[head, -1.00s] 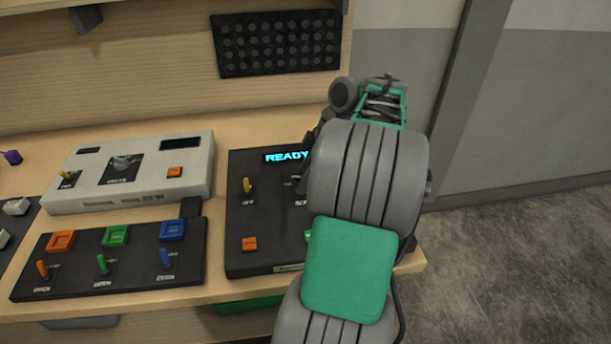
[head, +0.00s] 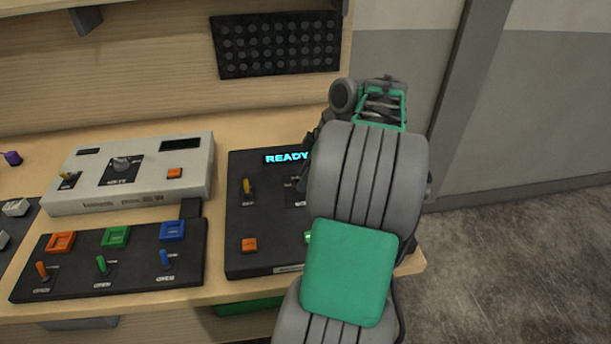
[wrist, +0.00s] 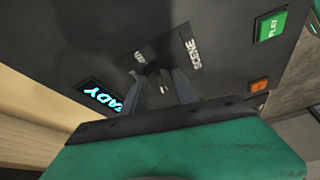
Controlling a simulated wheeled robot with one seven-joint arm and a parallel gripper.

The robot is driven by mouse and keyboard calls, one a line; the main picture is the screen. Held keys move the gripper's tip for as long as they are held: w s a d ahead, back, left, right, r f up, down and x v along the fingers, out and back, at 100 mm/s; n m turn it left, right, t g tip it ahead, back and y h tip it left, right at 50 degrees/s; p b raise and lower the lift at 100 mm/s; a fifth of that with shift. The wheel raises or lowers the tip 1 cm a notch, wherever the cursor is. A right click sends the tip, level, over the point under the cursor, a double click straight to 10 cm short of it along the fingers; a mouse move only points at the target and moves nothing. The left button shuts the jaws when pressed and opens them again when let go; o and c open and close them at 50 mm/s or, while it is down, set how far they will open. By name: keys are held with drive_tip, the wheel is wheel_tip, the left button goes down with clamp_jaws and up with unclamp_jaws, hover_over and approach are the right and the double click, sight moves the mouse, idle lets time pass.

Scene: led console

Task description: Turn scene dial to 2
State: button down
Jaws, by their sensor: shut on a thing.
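The scene dial (wrist: 153,70) is on the black console (head: 237,221), which also shows in the wrist view (wrist: 100,45). In the wrist view my gripper (wrist: 160,75) has its two grey fingers on either side of the dial, shut on it. The word SCENE is printed beside the dial. The dial's pointer and number marks are mostly hidden by the fingers and too small to read. In the head view my arm covers most of the dial. The console's display (head: 286,158) reads READY in cyan.
On the console are a yellow toggle (head: 247,187), an orange button (head: 249,244) and a green PLAY button (wrist: 270,26). A white console (head: 60,194) and a black panel (head: 190,275) with coloured switches stand to the left. A dark button grid (head: 275,43) is on the back wall.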

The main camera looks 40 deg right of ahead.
drive_tip(key=shift+m, duration=0.3)
drive_tip(key=m+h+b, duration=0.1)
drive_tip(key=m, duration=0.1)
drive_tip(key=m+b, duration=0.1)
drive_tip(key=m, duration=0.1)
drive_tip(key=shift+a+f+t+h+b, duration=0.1)
drive_tip(key=shift+a+t+h+b, duration=0.1)
drive_tip(key=shift+t+h+b, duration=0.2)
drive_tip(key=m+h+b, duration=0.1)
drive_tip(key=m, duration=0.1)
drive_tip(key=m+b, duration=0.1)
drive_tip(key=m, duration=0.2)
drive_tip(key=shift+a+h, duration=0.1)
drive_tip(key=shift+h, duration=0.3)
drive_tip(key=shift+s, duration=0.1)
drive_tip(key=c, duration=1)
unclamp_jaws()
drive_tip(key=p+v, duration=0.1)
drive_tip(key=v, duration=0.7)
